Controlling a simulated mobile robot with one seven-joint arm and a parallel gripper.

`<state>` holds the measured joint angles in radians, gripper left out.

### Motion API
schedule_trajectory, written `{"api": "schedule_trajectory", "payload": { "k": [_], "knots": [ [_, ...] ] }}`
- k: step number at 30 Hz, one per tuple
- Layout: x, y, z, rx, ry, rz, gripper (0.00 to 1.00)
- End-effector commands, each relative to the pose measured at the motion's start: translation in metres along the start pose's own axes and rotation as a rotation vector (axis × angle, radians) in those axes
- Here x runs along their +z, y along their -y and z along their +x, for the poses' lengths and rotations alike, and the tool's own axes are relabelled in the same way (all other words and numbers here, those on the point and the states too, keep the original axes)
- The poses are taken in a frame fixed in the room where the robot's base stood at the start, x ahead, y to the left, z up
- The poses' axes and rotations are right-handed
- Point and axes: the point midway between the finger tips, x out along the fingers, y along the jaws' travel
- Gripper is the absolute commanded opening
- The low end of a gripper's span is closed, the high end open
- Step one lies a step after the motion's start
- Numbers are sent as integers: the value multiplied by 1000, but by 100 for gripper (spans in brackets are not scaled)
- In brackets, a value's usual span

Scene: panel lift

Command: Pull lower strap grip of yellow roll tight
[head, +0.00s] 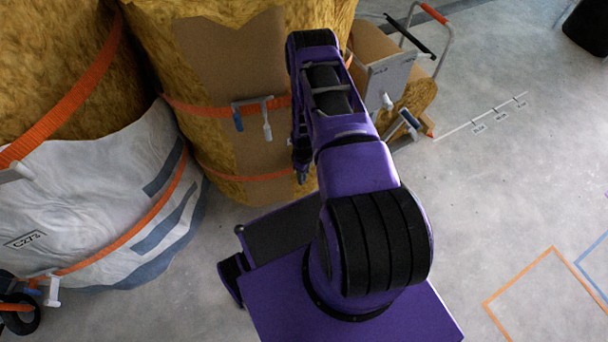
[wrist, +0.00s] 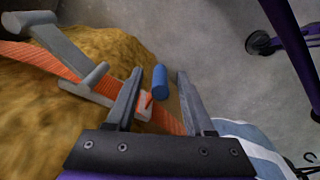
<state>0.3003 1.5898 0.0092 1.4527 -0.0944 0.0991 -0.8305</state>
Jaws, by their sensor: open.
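The yellow roll (head: 222,184) stands upright at the top centre of the head view, with a brown panel on its front. An orange upper strap (head: 190,107) and an orange lower strap (head: 265,177) cross it. A blue grip (head: 238,119) and a white grip (head: 267,131) hang at the upper strap. In the wrist view, my gripper (wrist: 160,76) is open, its fingers either side of a blue grip (wrist: 160,84) beside an orange strap (wrist: 165,120). I cannot tell whether the fingers touch it, or which strap this is. My arm hides part of the roll in the head view.
A white and blue wrapped roll (head: 95,190) with orange straps stands at left. A cardboard box (head: 373,47), a pale panel (head: 390,80) and a trolley handle (head: 434,14) stand behind my arm.

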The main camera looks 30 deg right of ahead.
Motion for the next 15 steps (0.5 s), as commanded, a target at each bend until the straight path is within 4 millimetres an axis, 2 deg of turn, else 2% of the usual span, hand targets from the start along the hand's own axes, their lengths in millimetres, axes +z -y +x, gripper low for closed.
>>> {"api": "schedule_trajectory", "payload": {
  "k": [8, 15],
  "knots": [
    [0, 0, 1, 0, 0, 0, 51],
    [0, 0, 1, 0, 0, 1, 8]
  ]
}}
